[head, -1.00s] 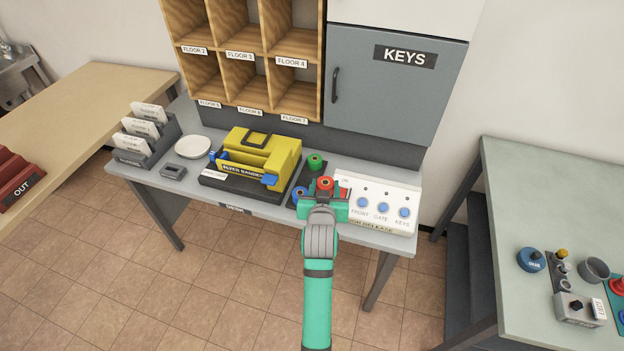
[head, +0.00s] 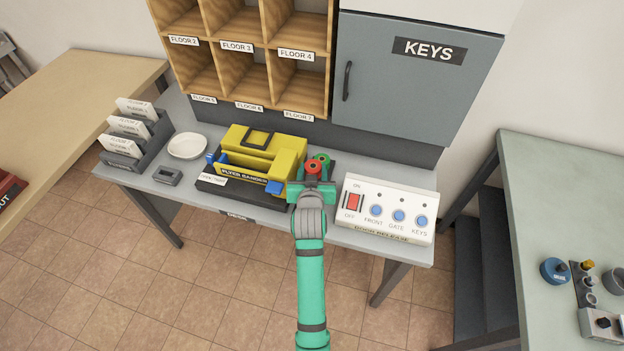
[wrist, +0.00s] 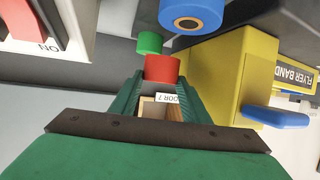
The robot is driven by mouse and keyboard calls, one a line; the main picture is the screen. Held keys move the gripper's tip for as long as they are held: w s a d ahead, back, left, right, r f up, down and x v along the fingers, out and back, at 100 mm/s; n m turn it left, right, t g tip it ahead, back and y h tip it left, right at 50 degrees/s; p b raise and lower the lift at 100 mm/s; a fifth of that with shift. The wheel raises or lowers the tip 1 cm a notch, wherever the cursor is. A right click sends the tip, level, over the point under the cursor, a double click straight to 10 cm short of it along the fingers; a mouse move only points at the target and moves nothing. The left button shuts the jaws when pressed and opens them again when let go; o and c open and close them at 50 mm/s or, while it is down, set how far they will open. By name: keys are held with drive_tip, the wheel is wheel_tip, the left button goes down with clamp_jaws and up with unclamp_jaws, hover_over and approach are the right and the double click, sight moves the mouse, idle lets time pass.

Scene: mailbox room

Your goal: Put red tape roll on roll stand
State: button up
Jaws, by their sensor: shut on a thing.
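The red tape roll (head: 313,167) is held between the fingertips of my gripper (head: 311,182), which is shut on it. In the wrist view the red roll (wrist: 162,69) shows at the finger ends. A green roll (head: 322,158) is just behind and right of it; in the wrist view the green roll (wrist: 150,43) shows beyond it. A blue roll (wrist: 191,14) is close by in the wrist view and hidden behind my gripper in the head view. A dark base (head: 329,173), perhaps the roll stand, lies under this area, mostly covered. I cannot tell the red roll's height above it.
The yellow flyer bander (head: 262,160) stands close on the left. The white door release panel (head: 388,209) with a red switch (head: 354,202) is on the right. Wooden pigeonholes (head: 250,65) and the grey key cabinet (head: 410,85) rise behind. The desk's left part holds a white dish (head: 187,146).

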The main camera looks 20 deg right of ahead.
drive_tip(key=shift+s+d+f, duration=0.25)
drive_tip(key=shift+f, duration=0.35)
drive_tip(key=shift+s+d+f, duration=0.2)
drive_tip(key=shift+d+f, duration=0.05)
drive_tip(key=shift+f, duration=0.3)
drive_tip(key=f, duration=0.3)
drive_tip(key=shift+w+a+f, duration=0.15)
drive_tip(key=shift+a, duration=0.1)
drive_tip(key=o, duration=1)
drive_tip(key=shift+o, duration=0.2)
